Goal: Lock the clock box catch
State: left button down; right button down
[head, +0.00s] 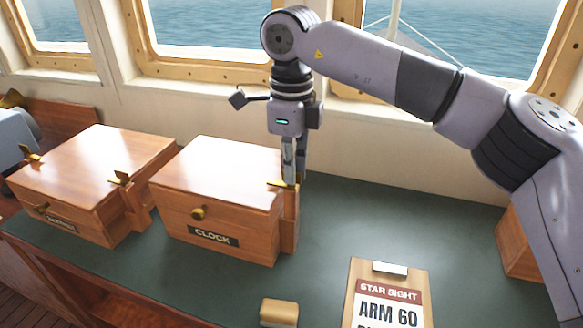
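The clock box (220,165) is a closed wooden box on the green desk top, with a brass knob (198,213) and a CLOCK label (213,237) on its front. Its brass catch (277,184) sits at the right edge of the lid, above a wooden block on the side. My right gripper (291,183) points straight down at the catch, its fingertips at or touching the catch's right end. The fingers are seen nearly edge-on and hide part of the catch, so their gap and any hold on it cannot be told. My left gripper is not in view.
A second wooden box (95,165) with brass catches stands close on the left. A STAR SIGHT clipboard (390,300) and a tan block (279,312) lie in front. Another wooden box (518,245) is partly behind my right arm. The green desk top (370,220) is clear right of the clock box.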

dwell(0.4)
jog(key=c, duration=1.8)
grip_release()
jog(key=shift+r, duration=0.1)
notch_tip(320, 180, up, 12)
